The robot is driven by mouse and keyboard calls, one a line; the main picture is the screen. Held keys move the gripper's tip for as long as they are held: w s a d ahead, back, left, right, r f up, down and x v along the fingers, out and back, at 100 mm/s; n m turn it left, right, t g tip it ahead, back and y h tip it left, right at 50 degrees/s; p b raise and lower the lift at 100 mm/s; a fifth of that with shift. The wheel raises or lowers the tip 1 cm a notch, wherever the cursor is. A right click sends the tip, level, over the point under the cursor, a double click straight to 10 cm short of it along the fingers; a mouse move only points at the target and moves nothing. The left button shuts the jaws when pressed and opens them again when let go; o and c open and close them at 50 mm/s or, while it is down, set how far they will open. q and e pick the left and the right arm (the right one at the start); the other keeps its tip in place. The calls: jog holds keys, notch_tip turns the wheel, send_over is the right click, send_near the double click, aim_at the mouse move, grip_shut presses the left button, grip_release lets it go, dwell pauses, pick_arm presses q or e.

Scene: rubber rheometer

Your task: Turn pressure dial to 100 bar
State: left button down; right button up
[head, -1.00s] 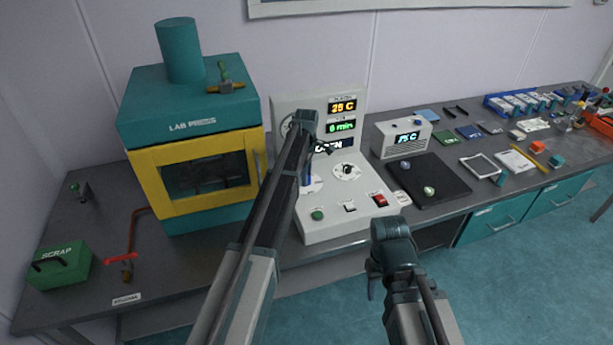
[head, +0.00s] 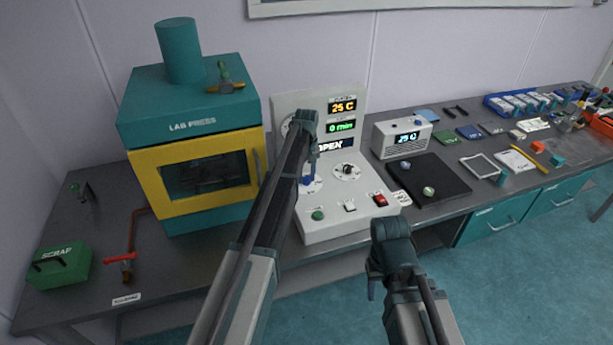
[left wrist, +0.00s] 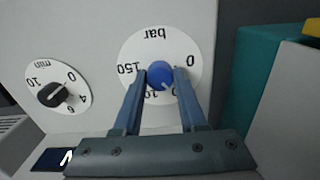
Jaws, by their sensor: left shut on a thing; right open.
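The pressure dial is a blue knob (left wrist: 160,74) on a round white scale plate (left wrist: 136,55) marked "bar". The plate appears upside down in the left wrist view, with 0 at right and 150 at left. The lower numbers are partly hidden by my fingers. A pale mark on the knob points down and slightly right. My left gripper (left wrist: 161,76) is shut on the knob, one finger on each side. In the head view the knob (head: 307,181) shows just below that gripper. My right gripper (head: 372,291) hangs in front of the bench, open and empty.
A black-knobbed minute dial (head: 347,171) sits beside the pressure dial. Above are displays reading 25 C, 0 min and OPEN (head: 334,144). A green button (head: 317,215) and red switch (head: 380,200) are in front. The lab press (head: 194,140) stands close at left.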

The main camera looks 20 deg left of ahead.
aim_at(307, 177)
pick_arm(q)
jog(key=m, duration=1.3)
jog(key=shift+m, duration=0.4)
dwell(0.4)
jog(key=shift+c, duration=2.3)
grip_release()
jog(key=shift+r, duration=0.1)
notch_tip(307, 177, up, 14)
jog(key=p, duration=1.4)
jog(key=shift+f, duration=0.2)
